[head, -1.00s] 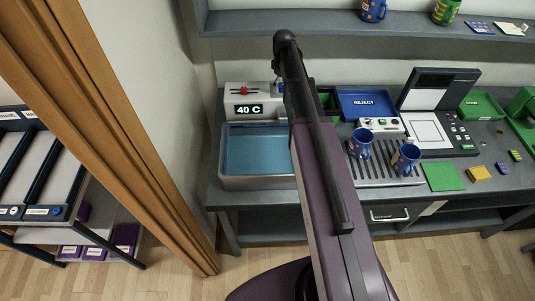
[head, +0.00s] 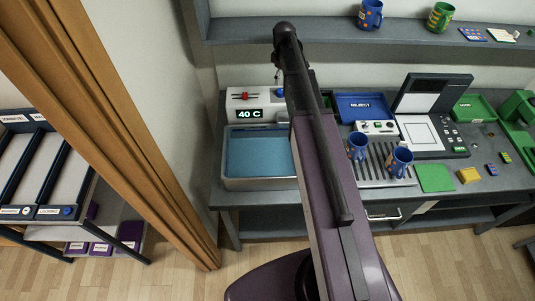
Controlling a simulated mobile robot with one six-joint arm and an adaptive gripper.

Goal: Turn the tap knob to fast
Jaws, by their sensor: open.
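A white tap unit (head: 267,101) stands behind the water basin (head: 227,179), with a lit display (head: 249,114) reading 40 C. A red knob (head: 244,96) sits on a slot on its face, left of centre. A small dark fitting shows at the unit's right end, partly behind my arm. I cannot make out a fast mark or which setting is selected. My arm rises through the middle of the view and bends over in front of the unit's right end. My gripper is hidden behind the arm, so its place relative to the knob cannot be seen.
Blue mugs (head: 401,162) stand on a slatted rack right of the basin. A blue REJECT tray (head: 364,104), a press (head: 433,110) and green trays lie farther right. A shelf (head: 300,31) runs above the bench. A wooden post (head: 120,130) and a rack of trays are at left.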

